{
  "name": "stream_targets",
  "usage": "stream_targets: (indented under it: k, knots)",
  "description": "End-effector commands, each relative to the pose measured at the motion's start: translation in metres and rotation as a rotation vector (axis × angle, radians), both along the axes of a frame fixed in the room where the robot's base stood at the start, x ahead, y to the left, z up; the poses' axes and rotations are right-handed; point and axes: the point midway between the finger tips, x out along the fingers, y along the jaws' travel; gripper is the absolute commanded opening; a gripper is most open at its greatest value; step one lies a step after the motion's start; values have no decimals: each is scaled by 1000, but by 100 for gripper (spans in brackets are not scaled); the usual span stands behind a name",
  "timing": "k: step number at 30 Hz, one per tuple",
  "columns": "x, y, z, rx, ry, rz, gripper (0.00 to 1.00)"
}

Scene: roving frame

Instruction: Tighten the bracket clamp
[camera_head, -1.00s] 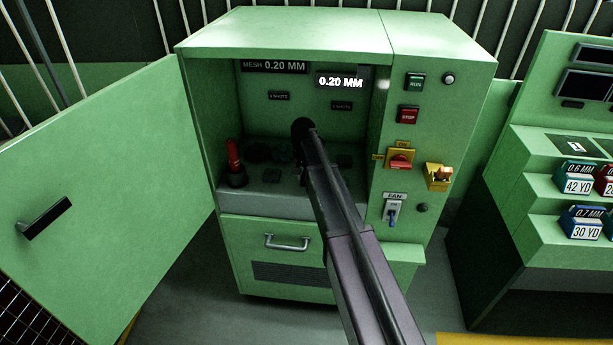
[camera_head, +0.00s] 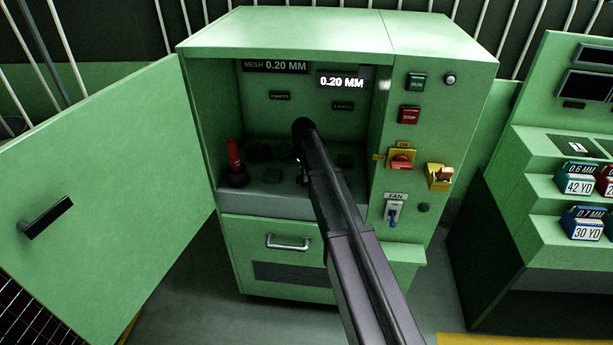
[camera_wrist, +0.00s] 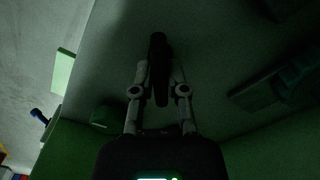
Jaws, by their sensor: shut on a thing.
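My gripper (camera_wrist: 159,84) is shut on a dark, upright bar-like handle (camera_wrist: 157,52) in the wrist view, one finger on each side of it. The picture is dim there, and I cannot tell how the handle joins the bracket clamp. In the head view my arm reaches into the open green cabinet (camera_head: 290,36) and hides most of the gripper and the held part. A red-handled part (camera_head: 234,156) stands upright on the cabinet's inner shelf, left of my arm.
The cabinet door (camera_head: 110,190) stands open to the left. The right panel carries a RUN button (camera_head: 416,83), a STOP button (camera_head: 409,114), a red rotary switch (camera_head: 401,161) and a FAN switch (camera_head: 393,213). A drawer handle (camera_head: 287,243) is below. Shelves with labelled boxes (camera_head: 584,178) stand right.

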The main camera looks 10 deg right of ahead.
Motion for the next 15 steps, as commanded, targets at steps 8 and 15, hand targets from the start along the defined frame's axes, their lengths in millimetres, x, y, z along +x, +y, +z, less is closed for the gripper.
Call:
stream_targets:
  k: [8, 15]
  knots:
    - [-6, -5, -1, -8, 8, -268, 0]
    - [-6, -5, -1, -8, 8, -482, 0]
